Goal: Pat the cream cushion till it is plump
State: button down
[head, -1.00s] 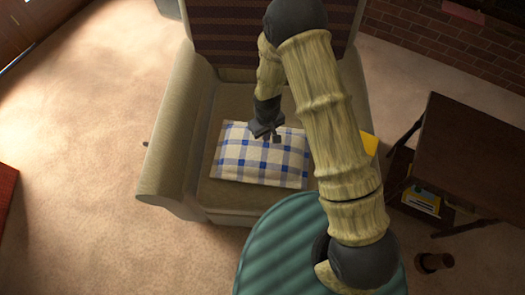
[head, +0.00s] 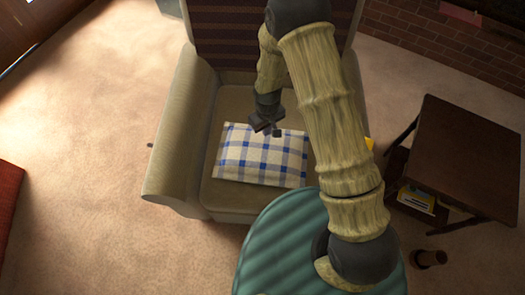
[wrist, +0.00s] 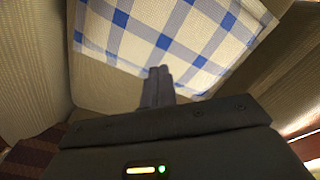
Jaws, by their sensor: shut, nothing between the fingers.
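The cream cushion with blue checks (head: 250,160) lies flat on the seat of the armchair (head: 172,150). It also fills the upper part of the wrist view (wrist: 185,30). My gripper (head: 270,131) is shut and empty, pointing down at the cushion's back edge. In the wrist view its closed fingers (wrist: 158,74) end at the edge of the checked cloth. I cannot tell whether the fingertips touch the cushion or hover just above it.
The chair's arms flank the cushion and its striped back rises behind. A dark side table (head: 470,155) with books on its lower shelf stands at the right. A small brown pot (head: 429,258) is on the floor. Open carpet (head: 90,130) lies at the left.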

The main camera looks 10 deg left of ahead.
jog(key=shift+r+p, duration=0.8)
jog(key=shift+r, duration=0.55)
jog(key=d+r+m+t, duration=0.1)
jog(key=d+r+m, duration=0.3)
jog(key=d+r, duration=1)
jog(key=s+d+r+m+t, duration=0.2)
jog(key=s+d+r+m, duration=0.2)
jog(key=s+d+r, duration=0.45)
notch_tip(320, 180, up, 16)
jog(key=a+p, duration=0.1)
jog(key=p, duration=1.2)
jog(key=shift+s, duration=0.45)
jog(key=shift+a, duration=0.1)
